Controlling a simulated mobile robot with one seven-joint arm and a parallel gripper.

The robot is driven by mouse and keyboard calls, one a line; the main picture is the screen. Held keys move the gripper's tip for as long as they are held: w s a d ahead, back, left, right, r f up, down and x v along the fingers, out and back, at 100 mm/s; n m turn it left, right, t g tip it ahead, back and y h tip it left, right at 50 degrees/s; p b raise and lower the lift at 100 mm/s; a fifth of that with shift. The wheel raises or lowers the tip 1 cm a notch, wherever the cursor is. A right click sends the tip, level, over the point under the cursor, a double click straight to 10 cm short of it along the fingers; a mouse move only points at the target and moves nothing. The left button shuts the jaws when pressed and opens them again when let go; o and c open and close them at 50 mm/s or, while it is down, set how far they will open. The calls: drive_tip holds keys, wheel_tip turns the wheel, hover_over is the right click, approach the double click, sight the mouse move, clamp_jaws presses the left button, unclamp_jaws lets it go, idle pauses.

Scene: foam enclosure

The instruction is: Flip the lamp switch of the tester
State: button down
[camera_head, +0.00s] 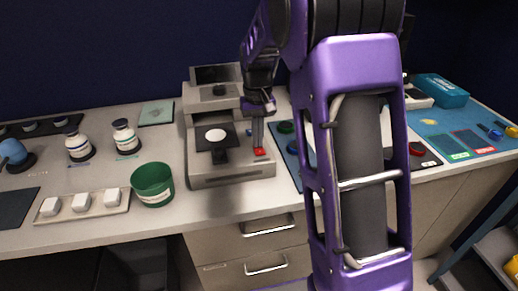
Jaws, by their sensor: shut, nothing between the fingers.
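The tester (230,178) is a beige-grey bench device in the middle of the counter, with a raised back part and a dark square plate carrying a white disc (216,135). A small red switch (260,152) shows at the front right of its top. My gripper (258,145) points down just above this red switch, with its fingers shut and empty. Its tip is at or very near the switch; I cannot tell whether they touch. Which way the switch is tilted is too small to tell.
A green cup (152,184) stands left of the tester. Two white bottles (125,137) and a tray of white blocks (82,205) are further left. My purple arm covers part of the blue mat (289,153) at right. A teal box (440,90) stands at the back right.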

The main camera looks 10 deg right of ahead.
drive_tip(key=shift+r+p, duration=1.9)
drive_tip(key=shift+r, duration=0.5)
wheel_tip(320, 180, up, 2)
drive_tip(key=shift+r, duration=0.1)
